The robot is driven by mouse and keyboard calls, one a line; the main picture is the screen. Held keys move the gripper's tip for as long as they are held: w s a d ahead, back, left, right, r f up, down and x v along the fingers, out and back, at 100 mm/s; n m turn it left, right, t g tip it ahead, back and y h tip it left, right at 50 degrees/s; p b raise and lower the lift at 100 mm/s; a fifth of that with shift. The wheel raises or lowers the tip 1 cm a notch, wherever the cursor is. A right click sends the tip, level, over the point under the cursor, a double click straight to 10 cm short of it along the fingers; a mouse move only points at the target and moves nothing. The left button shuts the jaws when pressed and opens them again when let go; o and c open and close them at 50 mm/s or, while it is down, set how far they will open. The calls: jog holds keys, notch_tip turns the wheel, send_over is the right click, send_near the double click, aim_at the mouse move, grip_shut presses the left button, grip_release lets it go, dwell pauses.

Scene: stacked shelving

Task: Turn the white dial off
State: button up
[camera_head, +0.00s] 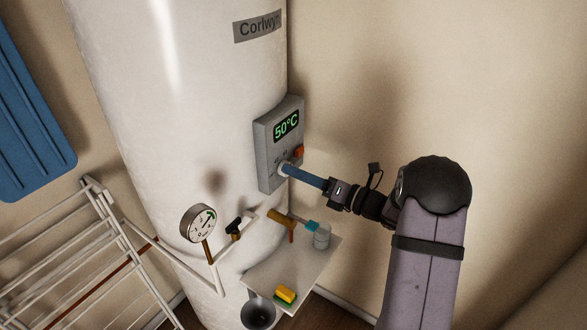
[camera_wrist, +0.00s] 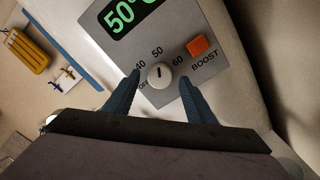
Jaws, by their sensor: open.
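The white dial (camera_wrist: 159,76) is a round knob on a grey control panel (camera_wrist: 190,22) with marks OFF, 40, 50 and 60 around it. Its dark pointer line points up, near the 50 mark. The panel (camera_head: 264,150) is on a tall white tank, and a sliver of the dial (camera_head: 284,169) shows in the head view behind my fingers. My gripper (camera_wrist: 160,90) is open, with one blue finger on each side of the dial. I cannot tell whether the fingers touch it. In the head view my gripper (camera_head: 292,172) reaches the panel from the right.
A green display (camera_head: 286,125) reads 50°C. An orange BOOST button (camera_wrist: 198,46) sits right of the dial, close to the right finger. Below are a pressure gauge (camera_head: 198,223), pipes with valves, and a small shelf (camera_head: 262,279) with a yellow sponge (camera_head: 286,294). A drying rack (camera_head: 75,250) stands left.

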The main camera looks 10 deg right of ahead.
jog(key=shift+x, duration=0.95)
jog(key=c, duration=1)
jog(key=shift+c, duration=0.2)
